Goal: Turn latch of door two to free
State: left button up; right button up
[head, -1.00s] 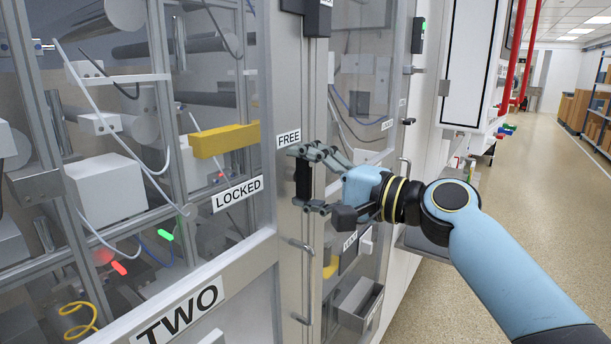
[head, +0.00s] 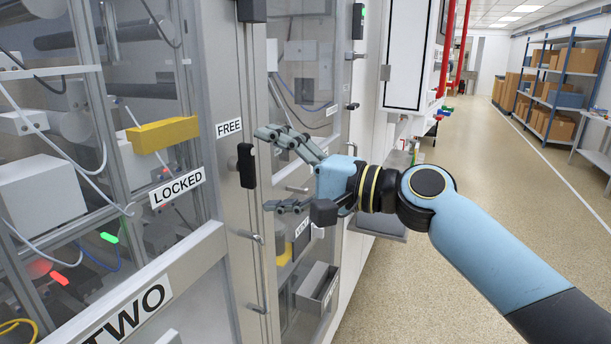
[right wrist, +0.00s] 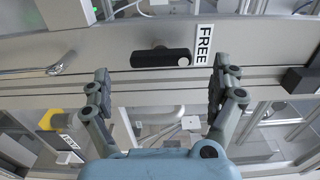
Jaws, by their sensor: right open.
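The latch of door two is a black handle (head: 246,165) on the grey door frame. It stands upright, just below and right of the FREE label (head: 229,128). The LOCKED label (head: 178,187) is lower left, and the TWO label (head: 126,318) is on the door's lower rail. My right gripper (head: 269,168) is open and empty, to the right of the handle and apart from it, its fingers pointing at it. In the right wrist view the handle (right wrist: 160,58) lies ahead, between the spread fingers (right wrist: 162,72). My left gripper is not in view.
A metal pull handle (head: 257,270) sits below the latch. A neighbouring clear door and a grey open bin (head: 317,283) are behind my right gripper. The aisle floor (head: 480,190) on the right is clear, with shelves of boxes (head: 565,85) beyond.

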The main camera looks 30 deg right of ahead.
jog(key=v, duration=0.7)
jog(key=shift+s+d, duration=0.15)
jog(key=shift+s, duration=0.1)
